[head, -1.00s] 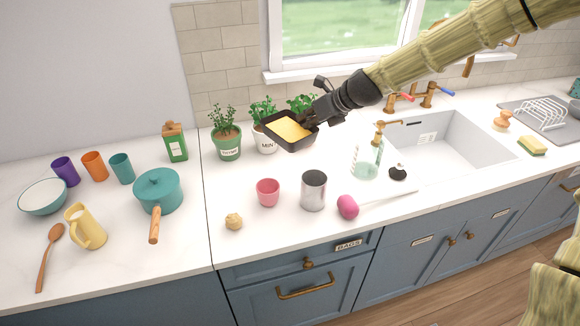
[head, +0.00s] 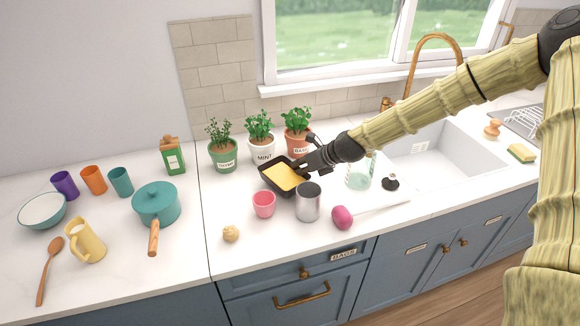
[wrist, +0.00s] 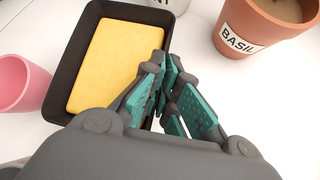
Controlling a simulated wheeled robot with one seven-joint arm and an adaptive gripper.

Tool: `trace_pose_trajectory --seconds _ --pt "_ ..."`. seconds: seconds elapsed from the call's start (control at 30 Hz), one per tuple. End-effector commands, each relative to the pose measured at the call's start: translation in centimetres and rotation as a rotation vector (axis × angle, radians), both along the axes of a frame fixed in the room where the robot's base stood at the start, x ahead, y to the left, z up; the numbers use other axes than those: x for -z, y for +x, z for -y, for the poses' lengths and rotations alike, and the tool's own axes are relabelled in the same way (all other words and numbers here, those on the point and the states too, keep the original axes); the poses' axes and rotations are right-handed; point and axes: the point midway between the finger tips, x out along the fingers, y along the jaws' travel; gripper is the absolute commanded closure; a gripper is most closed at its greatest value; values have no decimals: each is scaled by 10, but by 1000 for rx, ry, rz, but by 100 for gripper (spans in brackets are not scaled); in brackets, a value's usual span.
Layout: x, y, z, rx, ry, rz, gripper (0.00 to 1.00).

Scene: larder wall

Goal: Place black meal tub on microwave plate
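The black meal tub (head: 271,186) holds a flat yellow filling. In the head view it is in front of the mint and basil pots, low over the counter; I cannot tell whether it touches the worktop. My gripper (head: 303,171) is at its right side. In the wrist view the teal-padded fingers of my gripper (wrist: 168,82) are closed together on the right rim of the tub (wrist: 68,62), which looks roughly level. The fingers hide part of that rim. No microwave or microwave plate is in view.
A pink cup (head: 263,204), metal can (head: 308,203) and magenta object (head: 342,217) stand in front of the tub. Thyme (head: 223,155), mint (head: 261,151) and basil (head: 297,145) pots stand behind. A teal pan (head: 155,204) is left, the sink (head: 425,160) right.

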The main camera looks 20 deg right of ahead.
Motion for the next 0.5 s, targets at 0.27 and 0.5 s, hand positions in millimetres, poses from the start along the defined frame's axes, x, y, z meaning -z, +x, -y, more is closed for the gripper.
trace_pose_trajectory --seconds 0.27,0.5 --pt "8 3 -2 0 -1 1 100" --pt "6 30 -22 -2 -2 0 100"
